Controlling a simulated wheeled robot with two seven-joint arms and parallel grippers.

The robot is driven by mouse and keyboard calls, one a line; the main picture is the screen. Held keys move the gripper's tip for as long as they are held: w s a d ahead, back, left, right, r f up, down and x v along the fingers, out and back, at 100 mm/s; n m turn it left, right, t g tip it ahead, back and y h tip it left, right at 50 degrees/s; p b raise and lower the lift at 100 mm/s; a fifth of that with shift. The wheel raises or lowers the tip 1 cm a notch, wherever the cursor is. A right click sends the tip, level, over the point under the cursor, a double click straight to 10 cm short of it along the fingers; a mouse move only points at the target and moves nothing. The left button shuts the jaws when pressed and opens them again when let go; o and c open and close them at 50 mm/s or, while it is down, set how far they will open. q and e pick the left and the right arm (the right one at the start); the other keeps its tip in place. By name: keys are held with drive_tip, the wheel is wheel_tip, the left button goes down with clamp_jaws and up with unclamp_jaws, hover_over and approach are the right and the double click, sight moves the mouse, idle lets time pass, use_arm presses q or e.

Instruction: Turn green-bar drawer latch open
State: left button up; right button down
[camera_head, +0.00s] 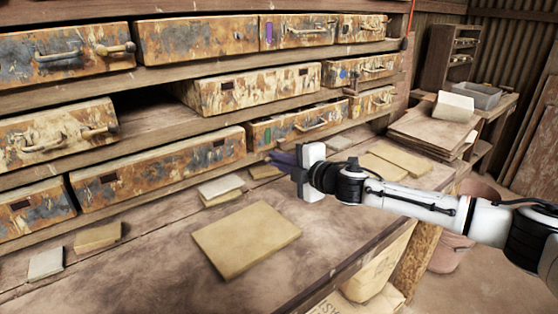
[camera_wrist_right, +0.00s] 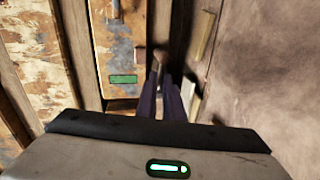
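The green-bar drawer (camera_head: 297,124) is in the lower row of the rusty cabinet, with a green bar on its front and a pull handle (camera_head: 320,122). The green bar (camera_wrist_right: 123,79) also shows in the right wrist view. My right gripper (camera_head: 280,160) is in front of and just below this drawer, pointing at the cabinet. In the right wrist view its two dark fingers (camera_wrist_right: 160,82) stand close together with a narrow gap. A small brown piece (camera_wrist_right: 160,60), perhaps the latch, shows at the fingertips; contact cannot be told. My left gripper is out of view.
More rusty drawers surround it, including a purple-bar drawer (camera_head: 297,31) above and a blue-marked drawer (camera_head: 360,70). Flat tiles lie on the wooden bench, such as a large tan one (camera_head: 246,238) and a pale one (camera_head: 220,186). A stack of boards (camera_head: 430,135) stands at right.

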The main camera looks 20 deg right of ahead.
drive_tip(key=shift+f+n+p, duration=0.2)
drive_tip(key=shift+n+p, duration=0.3)
drive_tip(key=c, duration=1.9)
unclamp_jaws()
drive_tip(key=v, duration=1)
drive_tip(key=shift+s, duration=0.25)
